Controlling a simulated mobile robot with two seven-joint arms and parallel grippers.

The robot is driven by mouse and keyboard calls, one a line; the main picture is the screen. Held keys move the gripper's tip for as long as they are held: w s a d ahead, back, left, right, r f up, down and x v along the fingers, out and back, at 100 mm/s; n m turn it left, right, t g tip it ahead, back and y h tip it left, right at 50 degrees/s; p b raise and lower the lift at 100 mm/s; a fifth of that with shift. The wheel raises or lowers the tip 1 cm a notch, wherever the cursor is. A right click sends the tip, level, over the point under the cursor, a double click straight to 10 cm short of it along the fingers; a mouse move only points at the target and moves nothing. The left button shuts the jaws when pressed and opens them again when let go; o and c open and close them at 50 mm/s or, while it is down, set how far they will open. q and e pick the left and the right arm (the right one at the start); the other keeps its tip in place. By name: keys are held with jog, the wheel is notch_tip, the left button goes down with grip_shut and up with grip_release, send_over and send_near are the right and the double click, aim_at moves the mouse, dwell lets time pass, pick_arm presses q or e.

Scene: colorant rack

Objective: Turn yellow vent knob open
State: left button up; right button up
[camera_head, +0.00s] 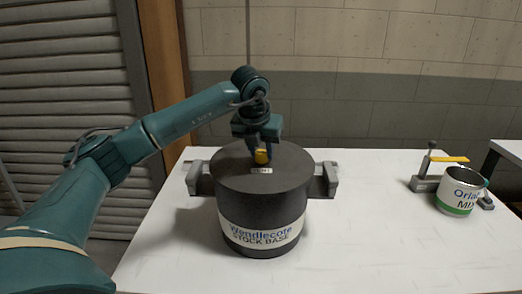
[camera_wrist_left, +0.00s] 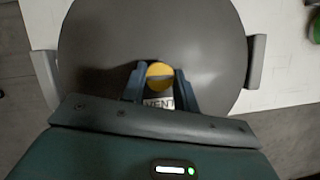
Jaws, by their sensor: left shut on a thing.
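The yellow vent knob (camera_head: 261,156) stands on the lid of a dark round pot (camera_head: 240,185) labelled "Wendlecote STOCK BASE". In the left wrist view the knob (camera_wrist_left: 159,75) is a round yellow cap beside a white "VENT" label (camera_wrist_left: 159,102). My left gripper (camera_head: 263,154) points down over the lid and is shut on the knob, one finger on each side. The fingers (camera_wrist_left: 160,80) hide the knob's sides, and I cannot tell how far it is turned. My right gripper is in neither view.
The pot has grey side handles (camera_head: 330,179) and stands on a white table (camera_head: 345,240). The table between pot and mug is clear.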

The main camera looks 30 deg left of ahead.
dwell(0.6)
pick_arm(q)
jog(key=o, duration=1)
jog(key=shift+r, duration=0.1)
jog(key=b+v, duration=0.1)
jog(key=v, duration=1.2)
jog(key=shift+d, duration=0.1)
